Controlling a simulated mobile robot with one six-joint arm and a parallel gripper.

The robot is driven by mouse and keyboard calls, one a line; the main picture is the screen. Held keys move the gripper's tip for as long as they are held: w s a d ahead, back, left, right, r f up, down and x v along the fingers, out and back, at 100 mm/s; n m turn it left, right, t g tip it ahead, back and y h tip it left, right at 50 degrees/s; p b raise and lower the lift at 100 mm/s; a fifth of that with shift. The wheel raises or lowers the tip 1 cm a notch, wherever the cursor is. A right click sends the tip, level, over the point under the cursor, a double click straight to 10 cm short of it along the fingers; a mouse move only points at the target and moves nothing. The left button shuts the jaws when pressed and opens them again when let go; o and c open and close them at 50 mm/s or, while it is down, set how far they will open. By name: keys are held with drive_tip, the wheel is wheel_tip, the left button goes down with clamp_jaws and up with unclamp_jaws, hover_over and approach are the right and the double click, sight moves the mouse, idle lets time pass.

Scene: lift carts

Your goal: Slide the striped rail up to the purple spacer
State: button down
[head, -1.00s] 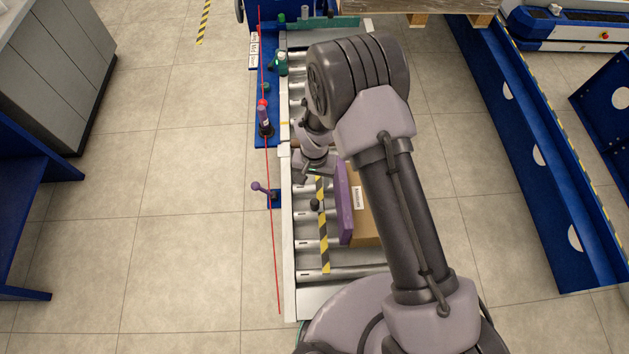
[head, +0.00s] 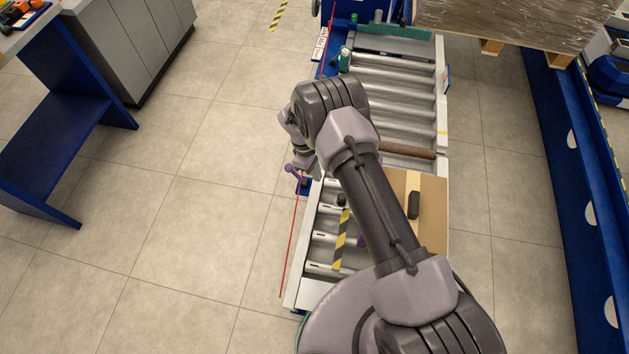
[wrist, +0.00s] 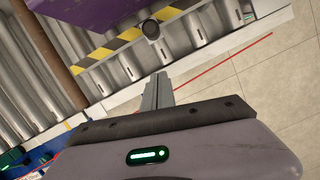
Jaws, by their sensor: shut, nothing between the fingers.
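The striped rail (head: 341,240), a yellow-and-black bar with a black knob, lies along the rollers in the head view. It also crosses the top of the wrist view (wrist: 127,40). The purple spacer (wrist: 85,12) is a tall block on its far side in the wrist view. In the head view only a scrap of the spacer (head: 361,241) shows beside my arm. The spacer looks close to the rail; I cannot tell whether they touch. My gripper (wrist: 157,88) is shut and empty, on the rail's near side, its fingers apart from the knob (wrist: 151,29).
A cardboard box (head: 432,205) with a black handle stands on the rollers to the right of my arm. A brown bar (head: 408,151) crosses the conveyor behind it. Open floor (head: 200,220) lies further left.

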drive_tip(key=s+d+f+b, duration=0.2)
drive_tip(key=d+f, duration=0.3)
drive_tip(key=f, duration=0.2)
drive_tip(key=shift+s+b, duration=0.3)
drive_tip(key=shift+d+f, duration=0.1)
drive_tip(key=d, duration=0.4)
drive_tip(key=shift+s+d+p, duration=0.25)
drive_tip(key=shift+s+p, duration=0.15)
drive_tip(key=shift+a, duration=0.1)
